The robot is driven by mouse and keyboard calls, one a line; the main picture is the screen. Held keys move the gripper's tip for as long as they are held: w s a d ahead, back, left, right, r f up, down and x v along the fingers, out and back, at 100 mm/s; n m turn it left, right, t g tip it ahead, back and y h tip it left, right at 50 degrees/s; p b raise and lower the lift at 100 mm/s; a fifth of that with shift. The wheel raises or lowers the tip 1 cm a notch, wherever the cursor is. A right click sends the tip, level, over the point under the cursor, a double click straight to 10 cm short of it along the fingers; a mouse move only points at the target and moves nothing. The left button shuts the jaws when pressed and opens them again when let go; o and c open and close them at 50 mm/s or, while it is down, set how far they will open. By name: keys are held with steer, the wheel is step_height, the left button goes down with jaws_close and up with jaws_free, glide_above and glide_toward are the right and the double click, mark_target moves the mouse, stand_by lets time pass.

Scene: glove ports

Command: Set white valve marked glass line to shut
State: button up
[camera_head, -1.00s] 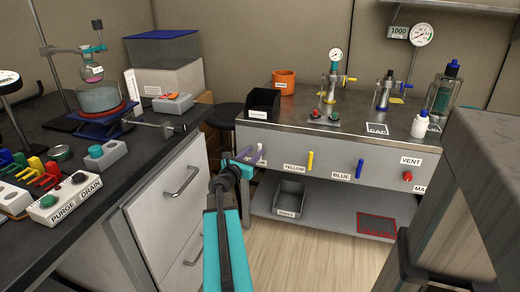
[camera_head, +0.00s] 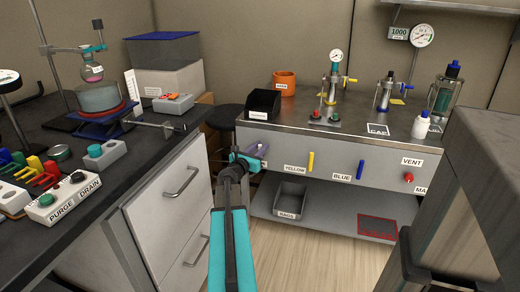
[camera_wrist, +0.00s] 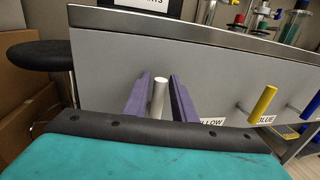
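The white valve handle (camera_wrist: 158,98) is a pale upright bar on the grey front panel of the steel bench, left of the yellow one. In the wrist view it stands between the two purple fingers of my gripper (camera_wrist: 160,100). Narrow gaps show on both sides of the handle, so the fingers are open around it. In the head view my gripper (camera_head: 256,158) is at the panel's left end and largely covers the white handle. The label of the white valve is hidden.
A yellow handle (camera_head: 310,162), a blue handle (camera_head: 360,169) and a red knob (camera_head: 408,177) sit further right on the panel. A grey bin (camera_head: 290,198) is on the shelf below. A black stool (camera_head: 228,118) stands left of the bench. The black-topped counter (camera_head: 150,150) is at left.

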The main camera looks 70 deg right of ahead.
jaws_close()
steer(key=shift+a+f, duration=0.1)
steer(key=shift+a, duration=0.05)
